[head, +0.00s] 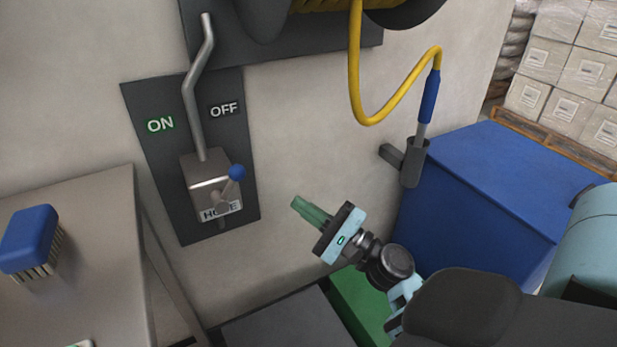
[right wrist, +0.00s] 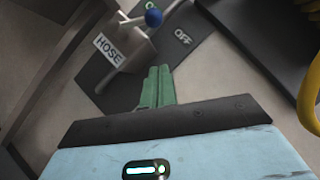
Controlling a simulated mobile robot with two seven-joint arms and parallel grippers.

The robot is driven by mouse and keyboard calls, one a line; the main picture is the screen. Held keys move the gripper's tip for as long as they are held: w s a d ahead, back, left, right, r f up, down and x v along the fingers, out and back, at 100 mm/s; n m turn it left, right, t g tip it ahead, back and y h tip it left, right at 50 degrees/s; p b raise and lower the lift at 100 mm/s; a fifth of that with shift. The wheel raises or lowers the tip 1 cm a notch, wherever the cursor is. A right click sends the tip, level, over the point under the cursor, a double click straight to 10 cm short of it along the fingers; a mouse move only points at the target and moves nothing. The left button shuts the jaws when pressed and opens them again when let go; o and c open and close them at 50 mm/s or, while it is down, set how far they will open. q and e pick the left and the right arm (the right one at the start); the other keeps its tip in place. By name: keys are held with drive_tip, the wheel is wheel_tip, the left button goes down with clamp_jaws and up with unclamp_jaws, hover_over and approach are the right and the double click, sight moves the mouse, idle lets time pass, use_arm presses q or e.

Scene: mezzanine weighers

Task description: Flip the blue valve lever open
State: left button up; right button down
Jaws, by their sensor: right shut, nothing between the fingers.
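The valve lever has a blue ball knob (head: 237,172) and a short grey arm. It sits on the front of a metal valve box (head: 205,172) labelled HOSE, on a dark wall plate (head: 245,140) marked ON at left and OFF at right. The knob points up and to the right, toward the OFF side. In the right wrist view the blue knob (right wrist: 154,18) shows beyond the fingertips. My right gripper (head: 297,204) is shut and empty, with green fingers, right of the lever and apart from it. My left gripper is not in view.
A steel table (head: 100,200) with a blue brush (head: 30,240) stands at the left. A yellow hose (head: 355,70) hangs from a reel, its blue-handled wand (head: 429,95) in a wall holder. A blue bin (head: 490,190) stands at the right. The wall between gripper and valve is clear.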

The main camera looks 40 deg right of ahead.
sight(230, 187)
drive_tip(key=w+a+r+p, duration=0.3)
drive_tip(key=w+a+r, duration=0.1)
drive_tip(key=w, duration=0.3)
drive_tip(key=shift+w+a+r, duration=0.15)
drive_tip(key=shift+w+a, duration=0.05)
drive_tip(key=shift+a, duration=0.15)
